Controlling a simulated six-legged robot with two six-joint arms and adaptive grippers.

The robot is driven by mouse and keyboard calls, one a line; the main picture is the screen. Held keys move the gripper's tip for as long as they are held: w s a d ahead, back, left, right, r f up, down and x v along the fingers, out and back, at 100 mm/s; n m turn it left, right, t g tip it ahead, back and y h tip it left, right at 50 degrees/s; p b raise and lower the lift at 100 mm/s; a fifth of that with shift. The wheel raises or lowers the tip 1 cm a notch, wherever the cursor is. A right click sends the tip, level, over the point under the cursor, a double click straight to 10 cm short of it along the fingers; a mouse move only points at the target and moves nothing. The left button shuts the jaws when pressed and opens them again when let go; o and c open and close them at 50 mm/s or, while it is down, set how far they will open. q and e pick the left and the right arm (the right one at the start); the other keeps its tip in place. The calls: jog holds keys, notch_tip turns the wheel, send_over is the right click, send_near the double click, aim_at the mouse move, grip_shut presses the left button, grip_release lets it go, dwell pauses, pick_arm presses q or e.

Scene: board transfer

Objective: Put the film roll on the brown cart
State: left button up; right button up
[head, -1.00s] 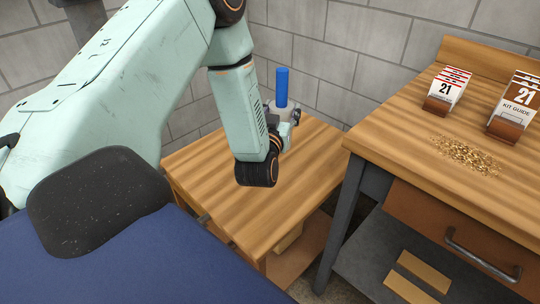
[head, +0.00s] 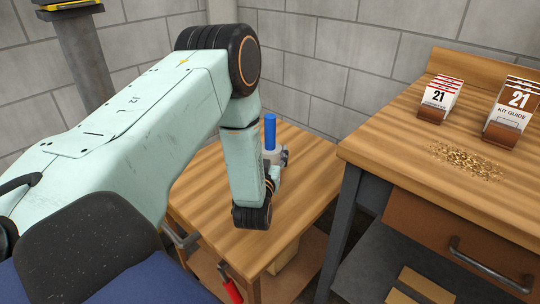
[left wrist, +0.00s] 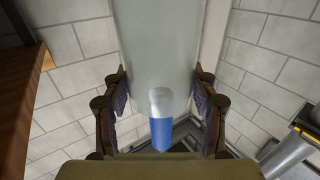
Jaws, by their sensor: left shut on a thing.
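The film roll shows in the head view as a blue core end (head: 270,132) standing up from a pale roll body. My left gripper (head: 278,165) is shut on it, and the roll is upright over the far part of the brown cart (head: 205,195), which has a striped wooden top. The left wrist view shows the two fingers on either side of the pale, shiny film roll (left wrist: 160,50), with its blue core end. Whether the roll's lower end touches the cart top is hidden. My right gripper is out of view.
A wooden workbench (head: 395,150) with a drawer stands at the right. It bears two card holders marked 21 (head: 440,98) (head: 512,112) and a heap of small brass-coloured bits (head: 465,158). A red-handled item (head: 232,290) hangs at the cart's near side. Much of the cart top is bare.

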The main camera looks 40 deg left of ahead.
pick_arm(q)
jog(key=shift+w+a, duration=0.1)
jog(key=shift+w, duration=0.05)
jog(key=shift+f, duration=0.1)
jog(key=o, duration=1.4)
jog(key=shift+r, duration=0.2)
jog(key=p+v, duration=0.1)
jog(key=v, duration=1.1)
jog(key=shift+p, duration=0.35)
